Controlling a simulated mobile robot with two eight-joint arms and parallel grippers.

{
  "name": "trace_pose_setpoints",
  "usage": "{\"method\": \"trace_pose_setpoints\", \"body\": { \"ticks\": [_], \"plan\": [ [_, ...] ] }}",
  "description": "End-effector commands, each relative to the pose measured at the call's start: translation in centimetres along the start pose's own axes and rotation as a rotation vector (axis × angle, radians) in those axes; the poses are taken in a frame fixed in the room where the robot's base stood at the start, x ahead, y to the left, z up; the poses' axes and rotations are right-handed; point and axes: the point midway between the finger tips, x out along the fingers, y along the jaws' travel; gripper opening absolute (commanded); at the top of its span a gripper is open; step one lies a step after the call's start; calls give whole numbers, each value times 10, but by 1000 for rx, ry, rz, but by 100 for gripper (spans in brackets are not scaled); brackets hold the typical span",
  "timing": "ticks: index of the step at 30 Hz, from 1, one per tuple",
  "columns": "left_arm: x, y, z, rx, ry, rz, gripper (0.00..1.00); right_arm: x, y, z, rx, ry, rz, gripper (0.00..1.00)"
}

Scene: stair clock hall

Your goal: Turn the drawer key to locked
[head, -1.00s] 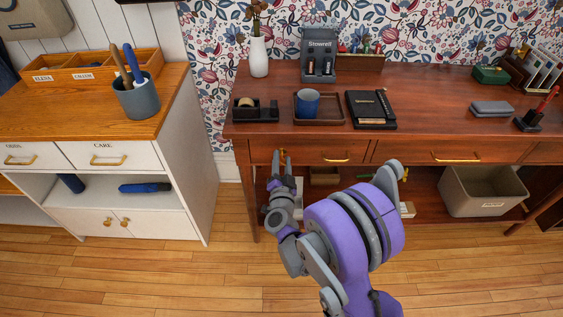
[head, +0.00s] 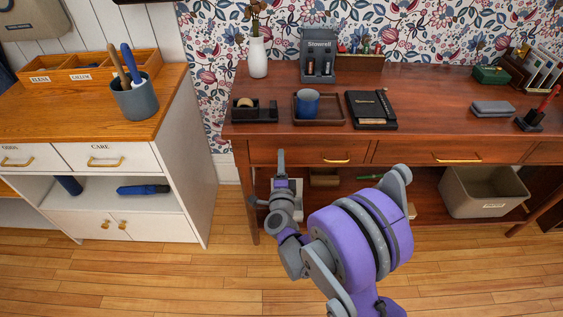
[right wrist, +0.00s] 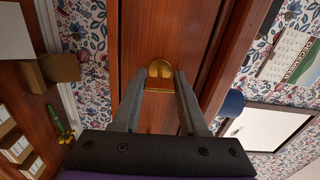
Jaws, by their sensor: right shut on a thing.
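The dark wood desk (head: 420,98) has a drawer (head: 310,152) at its left end with a brass pull (head: 337,161). My right gripper (head: 281,157) is at the left part of this drawer front, and the key is hidden behind it in the head view. In the right wrist view, the brass key (right wrist: 159,70) shows at the drawer front between the two grey fingertips of the right gripper (right wrist: 160,82), which is shut on it. I cannot tell the key's exact turn angle. My left gripper is not in view.
On the desk, a blue cup (head: 307,102) stands in a tray beside a tape dispenser (head: 254,110) and a black notebook (head: 371,110). A grey bin (head: 484,193) sits on the lower shelf. A white cabinet (head: 182,165) stands at left, with open floor between.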

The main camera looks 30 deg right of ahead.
Motion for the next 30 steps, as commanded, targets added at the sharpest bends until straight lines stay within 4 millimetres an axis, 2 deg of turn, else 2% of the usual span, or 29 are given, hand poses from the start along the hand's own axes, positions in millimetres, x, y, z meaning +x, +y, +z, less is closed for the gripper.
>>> {"method": "trace_pose_setpoints", "body": {
  "ticks": [20,21,25,26,30],
  "plan": [
    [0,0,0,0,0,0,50,0,0,0,65,0,0,0],
    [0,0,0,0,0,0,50,0,0,0,65,0,0,46],
    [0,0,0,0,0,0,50,0,0,0,65,0,0,69],
    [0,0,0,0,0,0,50,0,0,0,65,0,0,72],
    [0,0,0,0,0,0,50,0,0,0,65,0,0,72]
  ]
}}
